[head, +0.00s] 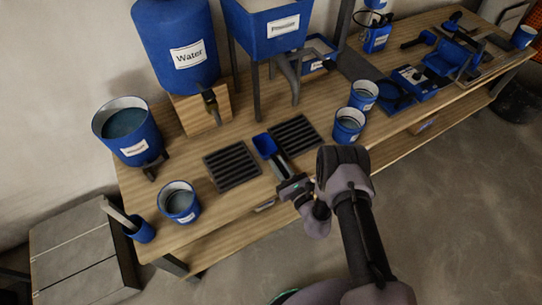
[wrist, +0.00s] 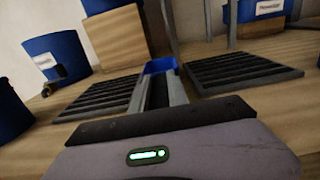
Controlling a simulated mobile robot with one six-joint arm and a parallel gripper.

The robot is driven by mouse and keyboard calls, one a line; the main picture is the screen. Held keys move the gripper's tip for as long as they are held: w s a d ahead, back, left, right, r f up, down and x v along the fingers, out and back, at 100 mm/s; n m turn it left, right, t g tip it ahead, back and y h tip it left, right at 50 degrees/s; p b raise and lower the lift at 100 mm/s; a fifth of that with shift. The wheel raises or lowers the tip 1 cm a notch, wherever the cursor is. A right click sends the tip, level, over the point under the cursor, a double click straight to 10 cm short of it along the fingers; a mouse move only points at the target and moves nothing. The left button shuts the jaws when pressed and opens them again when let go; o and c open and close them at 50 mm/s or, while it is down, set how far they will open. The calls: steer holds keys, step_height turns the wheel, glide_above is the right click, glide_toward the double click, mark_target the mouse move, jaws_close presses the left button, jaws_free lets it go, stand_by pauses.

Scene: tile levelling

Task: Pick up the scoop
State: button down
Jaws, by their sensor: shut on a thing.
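The scoop (head: 264,146) has a blue bowl and lies between two dark slatted grates on the wooden workbench, at the middle of the head view. In the wrist view its blue bowl (wrist: 160,66) shows straight ahead, beyond my fingers. My gripper (head: 281,168) reaches in from the bench's front edge, its grey fingers pointing at the bowl. The fingers (wrist: 158,92) are close together and shut on the scoop's near end. The handle is mostly hidden between them. I cannot tell whether the scoop touches the bench.
Slatted grates (head: 232,165) (head: 297,135) flank the scoop closely. A blue Water tank (head: 177,45) and a Premixer hopper (head: 268,30) stand behind. Blue buckets stand at left (head: 179,201) and right (head: 348,125). A crowded bench section lies at the far right.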

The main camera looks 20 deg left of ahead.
steer(key=r+p, duration=0.1)
steer(key=r, duration=0.1)
steer(key=r+p, duration=0.2)
steer(key=shift+s+d, duration=0.1)
steer(key=shift+d, duration=0.1)
steer(key=w+d+p+v, duration=0.1)
steer(key=p+v, duration=0.4)
steer(key=v, duration=1)
steer(key=shift+w+d+r, duration=0.2)
steer(key=shift+d+r, duration=0.1)
steer(key=shift+r, duration=0.15)
